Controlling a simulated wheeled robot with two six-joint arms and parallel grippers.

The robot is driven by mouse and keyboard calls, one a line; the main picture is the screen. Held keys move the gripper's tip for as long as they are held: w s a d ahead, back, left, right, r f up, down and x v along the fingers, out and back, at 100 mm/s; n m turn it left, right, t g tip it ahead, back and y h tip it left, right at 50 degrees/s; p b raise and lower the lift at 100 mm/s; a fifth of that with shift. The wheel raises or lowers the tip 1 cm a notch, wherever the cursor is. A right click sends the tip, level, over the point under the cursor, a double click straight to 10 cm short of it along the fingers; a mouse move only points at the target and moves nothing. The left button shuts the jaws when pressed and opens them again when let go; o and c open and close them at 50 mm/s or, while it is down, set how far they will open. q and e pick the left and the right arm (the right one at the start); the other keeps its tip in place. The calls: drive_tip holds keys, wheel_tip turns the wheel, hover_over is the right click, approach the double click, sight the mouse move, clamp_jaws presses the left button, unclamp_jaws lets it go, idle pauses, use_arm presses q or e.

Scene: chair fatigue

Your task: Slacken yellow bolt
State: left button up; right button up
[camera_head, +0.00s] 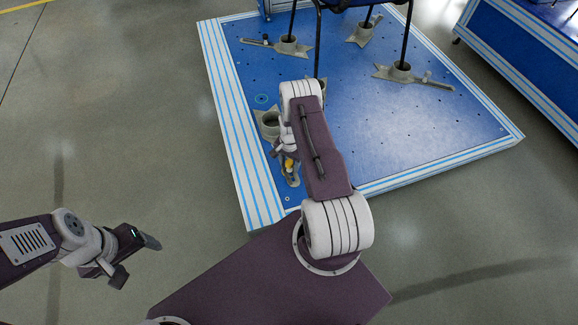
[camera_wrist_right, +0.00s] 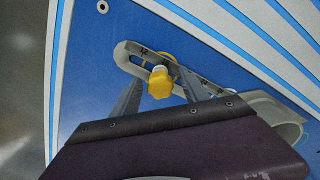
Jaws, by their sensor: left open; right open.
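The yellow bolt (camera_head: 289,165) sits on a grey slotted clamp bar (camera_head: 293,181) near the platform's front left corner. In the right wrist view the yellow bolt (camera_wrist_right: 160,84) stands between the two fingers of my right gripper (camera_wrist_right: 161,93), with gaps on both sides. The slotted bar (camera_wrist_right: 124,55) lies behind it. In the head view my right gripper (camera_head: 286,152) is partly hidden by its own arm and is close to the bolt. My right gripper is open. My left gripper (camera_head: 136,262) is open and empty above the floor at the lower left.
The blue platform (camera_head: 350,150) has striped edges and small holes. A grey cup foot (camera_head: 268,122) stands beside the bolt. Other clamped feet (camera_head: 401,73) hold the chair's dark legs farther back. Another blue platform (camera_head: 530,40) is at the right. The floor at left is clear.

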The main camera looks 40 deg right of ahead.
drive_tip(key=shift+m, duration=0.3)
drive_tip(key=m, duration=0.3)
drive_tip(key=shift+m, duration=0.3)
drive_tip(key=c, duration=0.7)
drive_tip(key=shift+n, duration=2.1)
drive_tip(key=shift+c, duration=0.2)
drive_tip(key=o, duration=0.7)
drive_tip(key=shift+o, duration=0.2)
wheel_tip(320, 180, up, 9)
drive_tip(key=p, duration=0.6)
